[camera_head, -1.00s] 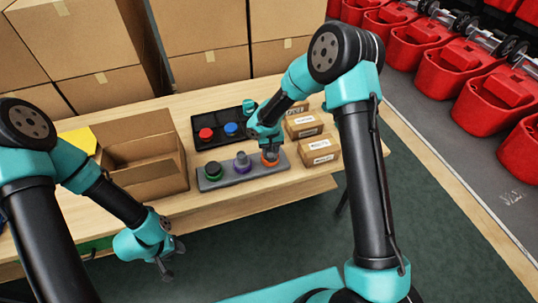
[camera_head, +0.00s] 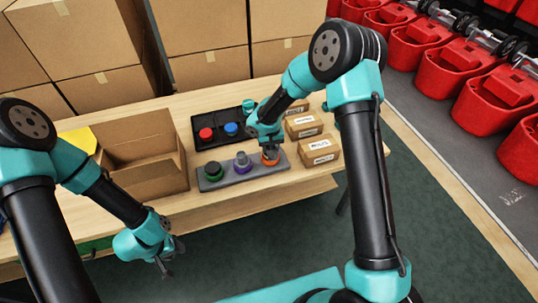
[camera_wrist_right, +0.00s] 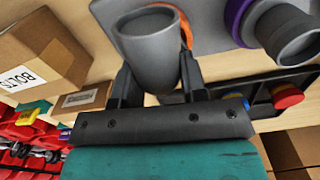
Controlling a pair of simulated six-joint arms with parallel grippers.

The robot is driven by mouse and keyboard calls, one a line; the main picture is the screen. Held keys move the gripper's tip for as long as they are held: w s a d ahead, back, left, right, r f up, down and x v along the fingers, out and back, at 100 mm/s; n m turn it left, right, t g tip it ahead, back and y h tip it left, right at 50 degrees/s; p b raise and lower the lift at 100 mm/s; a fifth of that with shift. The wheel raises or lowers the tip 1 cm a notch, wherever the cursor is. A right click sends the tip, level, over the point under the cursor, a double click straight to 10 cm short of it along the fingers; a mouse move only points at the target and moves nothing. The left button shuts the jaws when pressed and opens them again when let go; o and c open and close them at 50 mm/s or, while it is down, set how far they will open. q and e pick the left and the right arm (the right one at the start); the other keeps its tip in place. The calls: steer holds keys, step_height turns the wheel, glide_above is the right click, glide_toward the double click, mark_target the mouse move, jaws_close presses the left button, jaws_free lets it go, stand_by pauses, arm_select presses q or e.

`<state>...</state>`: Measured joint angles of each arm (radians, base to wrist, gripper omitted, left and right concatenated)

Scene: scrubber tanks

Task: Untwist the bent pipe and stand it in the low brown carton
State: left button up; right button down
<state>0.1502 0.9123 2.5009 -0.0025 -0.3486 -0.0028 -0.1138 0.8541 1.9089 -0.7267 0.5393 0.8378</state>
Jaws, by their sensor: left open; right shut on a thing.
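A grey bent pipe (camera_wrist_right: 150,50) with an orange collar sits at the right end of the grey base (camera_head: 228,177). My right gripper (camera_head: 269,152) is over that end from above. In the right wrist view the two fingers of the right gripper (camera_wrist_right: 158,80) are shut on the pipe, one on each side. Its round open end faces the camera, and the orange collar shows only partly behind it. The low brown carton (camera_head: 155,182) stands open on the table, left of the base. My left gripper (camera_head: 168,263) is open and empty, in front of the table edge.
On the base, a purple-collared fitting (camera_head: 242,162) and a green-collared one (camera_head: 213,171) stand left of the pipe. Behind is a black tray (camera_head: 215,143) with red and blue caps. Small labelled boxes (camera_head: 320,150) stand close on the right. Large cartons (camera_head: 207,65) stack behind.

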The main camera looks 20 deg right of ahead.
steer(key=shift+r, duration=2.35)
